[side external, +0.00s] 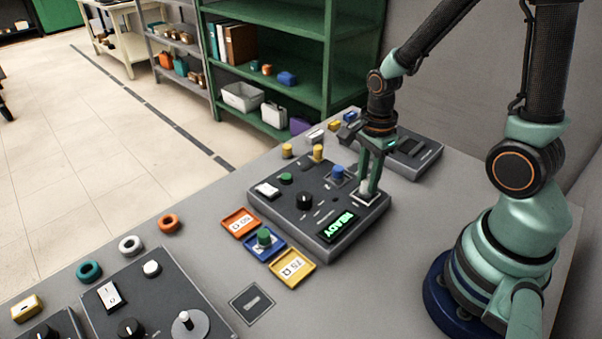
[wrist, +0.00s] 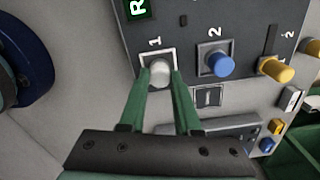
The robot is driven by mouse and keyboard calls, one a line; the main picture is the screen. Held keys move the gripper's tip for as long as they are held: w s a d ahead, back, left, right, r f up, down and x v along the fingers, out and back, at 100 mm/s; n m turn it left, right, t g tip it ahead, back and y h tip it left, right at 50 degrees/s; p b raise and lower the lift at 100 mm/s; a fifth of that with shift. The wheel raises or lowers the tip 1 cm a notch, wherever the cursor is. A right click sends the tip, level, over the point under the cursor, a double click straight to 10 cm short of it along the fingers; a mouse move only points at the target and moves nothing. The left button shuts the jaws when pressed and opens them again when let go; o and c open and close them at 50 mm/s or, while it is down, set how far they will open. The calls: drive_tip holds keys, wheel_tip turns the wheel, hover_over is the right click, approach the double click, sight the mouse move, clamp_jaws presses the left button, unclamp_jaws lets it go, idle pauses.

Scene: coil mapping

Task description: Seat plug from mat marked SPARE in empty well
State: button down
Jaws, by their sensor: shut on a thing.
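My gripper (side external: 367,184) is shut on a pale grey-white plug (wrist: 160,71), with one green finger on each side. The plug is at the white-framed well marked 1 (wrist: 142,59) on the dark console; I cannot tell whether it is fully down. The well marked 2 beside it holds a blue plug (wrist: 220,64), which also shows in the side view (side external: 337,172). A green plug (side external: 264,237) stands on a blue mat (side external: 277,252), between an orange mat (side external: 231,230) marked 50 Ω and a yellow mat (side external: 304,274) marked 75 Ω. I cannot read SPARE on any mat.
The console (side external: 322,205) has a lit READY display (side external: 338,227), a black knob (side external: 304,201) and yellow levers. Coloured rings and another panel (side external: 150,300) are at the lower left.

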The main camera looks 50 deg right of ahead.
drive_tip(key=shift+f, duration=0.1)
idle(0.3)
drive_tip(key=shift+c, duration=0.3)
unclamp_jaws()
drive_tip(key=shift+r, duration=3.5)
drive_tip(key=shift+w+a+r+n, duration=0.15)
drive_tip(key=shift+r+n, duration=0.25)
drive_tip(key=shift+n, duration=0.2)
drive_tip(key=a+r+n+t, duration=0.2)
drive_tip(key=r+n, duration=0.3)
drive_tip(key=n, duration=0.5)
drive_tip(key=a+r+n+t, duration=0.3)
drive_tip(key=r+n, duration=0.3)
drive_tip(key=n, duration=0.3)
drive_tip(key=shift+n+t, duration=0.3)
drive_tip(key=shift+n, duration=0.1)
